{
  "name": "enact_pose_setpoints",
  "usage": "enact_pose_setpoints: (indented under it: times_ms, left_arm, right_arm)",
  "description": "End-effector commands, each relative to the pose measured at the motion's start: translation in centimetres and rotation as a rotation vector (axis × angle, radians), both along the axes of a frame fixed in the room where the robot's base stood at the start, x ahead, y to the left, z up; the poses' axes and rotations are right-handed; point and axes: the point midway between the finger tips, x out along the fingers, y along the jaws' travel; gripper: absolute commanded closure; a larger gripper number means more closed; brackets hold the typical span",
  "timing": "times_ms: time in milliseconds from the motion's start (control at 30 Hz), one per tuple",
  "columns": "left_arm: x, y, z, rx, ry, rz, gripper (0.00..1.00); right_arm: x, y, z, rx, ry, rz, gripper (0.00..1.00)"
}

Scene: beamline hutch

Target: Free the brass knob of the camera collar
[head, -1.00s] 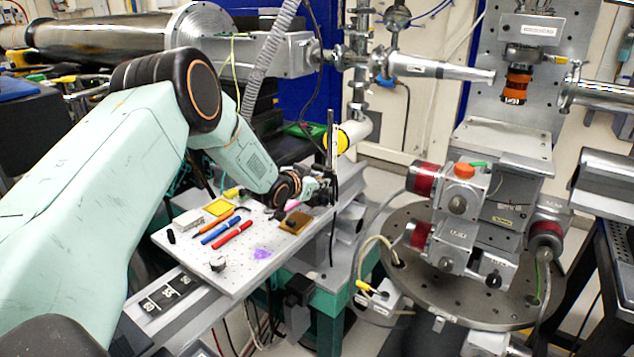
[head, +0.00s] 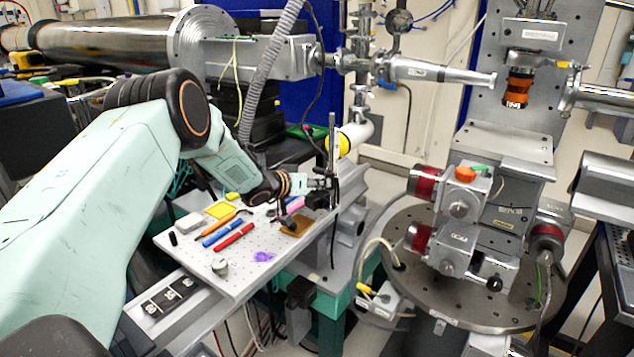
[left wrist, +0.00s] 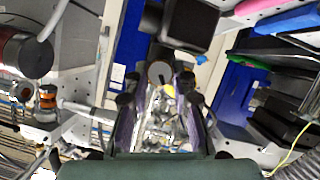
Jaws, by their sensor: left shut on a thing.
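The camera (head: 517,88), black with an orange ring, hangs at the upper right below its grey collar (head: 528,57). A small brass-yellow knob (head: 561,62) shows at the collar's right side. My left gripper (head: 331,183) is far to the left of it, above the white board, beside an upright metal bar. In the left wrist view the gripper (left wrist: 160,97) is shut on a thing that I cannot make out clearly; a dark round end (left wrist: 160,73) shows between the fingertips. The camera's orange ring seems to show at that view's left (left wrist: 46,97). My right gripper is out of view.
The white perforated board (head: 190,262) carries red and blue pens, an orange tool, a yellow square and a brown plate (head: 298,226). A motor stage (head: 465,220) stands below the camera. Metal pipes (head: 440,72) flank the camera from both sides.

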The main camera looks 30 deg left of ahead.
Motion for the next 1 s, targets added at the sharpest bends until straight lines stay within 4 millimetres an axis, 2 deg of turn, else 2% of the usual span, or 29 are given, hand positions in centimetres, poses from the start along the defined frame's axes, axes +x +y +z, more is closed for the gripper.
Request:
enact_pose_setpoints:
  times_ms: [433,467,700,733,1000]
  left_arm:
    - [0.11,0.01,0.17,-0.011,-0.003,0.000,1.00]
    - [0.10,0.00,0.18,-0.011,-0.003,0.000,0.75]
    - [0.06,0.00,0.10,-0.010,-0.002,0.000,0.55]
    - [0.06,0.01,0.08,-0.010,-0.002,0.000,0.52]
    - [0.01,0.02,0.04,-0.011,0.000,0.000,0.52]
  right_arm:
    - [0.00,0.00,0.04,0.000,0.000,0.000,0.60]
    - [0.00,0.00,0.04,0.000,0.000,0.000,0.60]
    - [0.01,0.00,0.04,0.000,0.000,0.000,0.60]
    - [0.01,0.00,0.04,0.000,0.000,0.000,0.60]
    - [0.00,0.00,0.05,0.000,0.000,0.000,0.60]
